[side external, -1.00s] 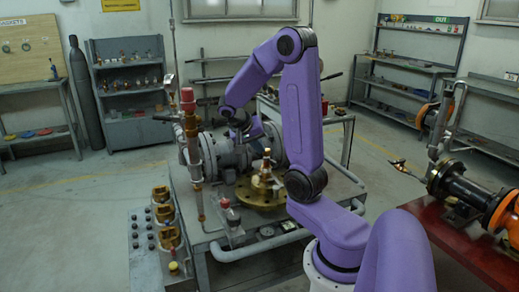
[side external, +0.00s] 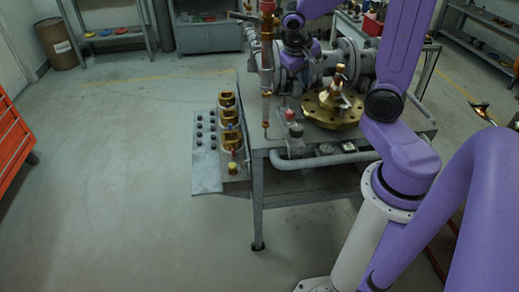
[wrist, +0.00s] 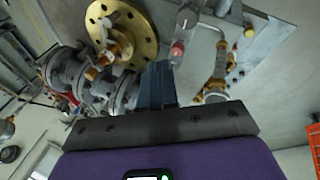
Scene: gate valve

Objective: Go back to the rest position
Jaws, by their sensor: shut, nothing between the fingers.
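The brass valve bonnet with its round bolted flange and upright stem (side external: 335,108) sits on the grey bench (side external: 310,178). The flange also shows at the upper left of the wrist view (wrist: 146,28). My gripper shows in the wrist view (wrist: 157,72) with its two dark blue fingers together and nothing between them. The fingers point toward the bench top, apart from the flange.
An upright pipe with red fittings (side external: 267,60) stands at the bench's left. Brass blocks (side external: 228,118) sit on the side panel beside several black knobs (side external: 206,130). A small red-capped part (side external: 291,128) is near the front edge. The floor at left is clear up to an orange cabinet (side external: 12,130).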

